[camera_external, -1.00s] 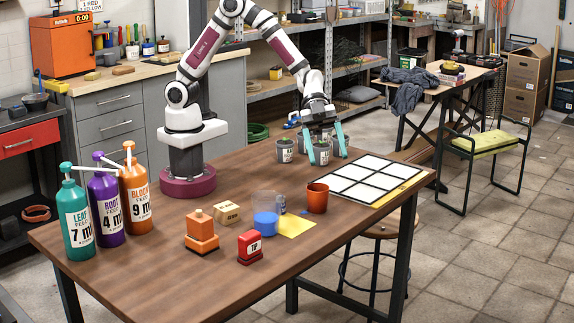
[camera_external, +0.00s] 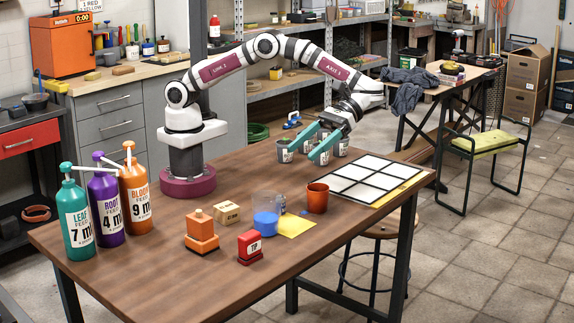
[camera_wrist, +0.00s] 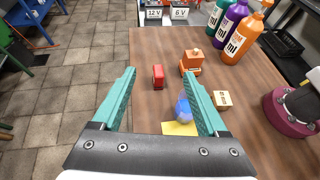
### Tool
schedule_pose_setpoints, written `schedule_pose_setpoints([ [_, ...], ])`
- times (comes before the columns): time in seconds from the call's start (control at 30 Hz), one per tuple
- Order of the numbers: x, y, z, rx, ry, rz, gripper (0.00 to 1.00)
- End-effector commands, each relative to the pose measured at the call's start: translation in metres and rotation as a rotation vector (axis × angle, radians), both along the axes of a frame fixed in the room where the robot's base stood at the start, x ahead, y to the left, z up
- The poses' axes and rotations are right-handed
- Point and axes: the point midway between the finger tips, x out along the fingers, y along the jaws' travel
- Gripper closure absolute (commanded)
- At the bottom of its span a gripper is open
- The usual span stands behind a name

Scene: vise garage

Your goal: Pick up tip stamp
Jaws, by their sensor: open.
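The tip stamp is a small red block marked TIP (camera_external: 250,246), standing on the brown table near its front edge in the external view. In the wrist view the red stamp (camera_wrist: 158,76) sits on the table beyond my fingertips, between their directions. My gripper (camera_external: 318,148) has two teal fingers and is high above the table's back right part, tilted toward the front. In the wrist view my gripper (camera_wrist: 160,82) is open, with nothing between its fingers. It is well apart from the stamp.
An orange block stamp (camera_external: 201,230) stands left of the red one. Several bottles (camera_external: 137,195) stand at left. A white grid board (camera_external: 362,178) lies at right.

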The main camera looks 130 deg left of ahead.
Motion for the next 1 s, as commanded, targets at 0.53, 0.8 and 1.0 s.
schedule_pose_setpoints([
  [0.53, -0.017, -0.073, -0.130, 0.003, 0.014, -0.003, 0.24],
  [0.8, -0.025, -0.111, -0.147, 0.003, 0.013, -0.002, 0.24],
  [1.0, -0.030, -0.139, -0.161, 0.003, 0.012, -0.001, 0.24],
])
